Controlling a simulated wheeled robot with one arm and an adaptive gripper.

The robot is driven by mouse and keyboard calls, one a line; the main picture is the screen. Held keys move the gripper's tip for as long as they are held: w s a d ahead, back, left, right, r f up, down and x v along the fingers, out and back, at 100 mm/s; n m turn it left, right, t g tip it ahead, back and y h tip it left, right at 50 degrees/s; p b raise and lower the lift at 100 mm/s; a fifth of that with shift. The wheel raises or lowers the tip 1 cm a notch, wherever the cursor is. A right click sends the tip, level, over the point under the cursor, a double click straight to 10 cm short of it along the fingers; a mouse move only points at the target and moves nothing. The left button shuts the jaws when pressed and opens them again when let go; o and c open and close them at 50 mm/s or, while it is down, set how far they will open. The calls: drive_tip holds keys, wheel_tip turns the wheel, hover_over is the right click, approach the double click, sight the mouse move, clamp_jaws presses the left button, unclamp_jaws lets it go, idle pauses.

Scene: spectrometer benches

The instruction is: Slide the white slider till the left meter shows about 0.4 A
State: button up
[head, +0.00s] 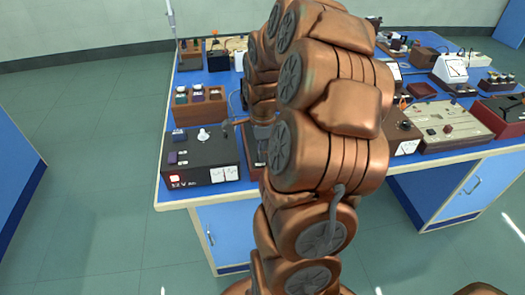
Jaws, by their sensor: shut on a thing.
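A black instrument box (190,180) stands at the near left corner of the bench. A white knob (203,134) sits on its top; I cannot tell whether this is the white slider. Two small white meters show on its front: a left meter (217,174) and a right meter (231,173). Their needles are too small to read. My copper arm rises through the middle of the view and bends down over the bench.
The blue bench top (175,135) is crowded. A brown block with jars (200,112) stands behind the black box. A beige panel (445,127) and a dark red box (500,118) stand on the right. The floor at left is clear.

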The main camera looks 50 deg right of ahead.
clamp_jaws()
drive_tip(key=s+d+b, duration=0.1)
drive_tip(key=d+b, duration=0.1)
drive_tip(key=s+d+b, duration=0.1)
drive_tip(key=s+d, duration=0.1)
drive_tip(key=shift+f+b, duration=0.2)
drive_tip(key=shift+b, duration=0.15)
drive_tip(key=shift+s+d+r, duration=0.15)
drive_tip(key=shift+s+d, duration=0.15)
drive_tip(key=shift+d, duration=0.1)
drive_tip(key=o, duration=0.7)
unclamp_jaws()
drive_tip(key=shift+c, duration=0.2)
drive_tip(key=shift+r, duration=0.1)
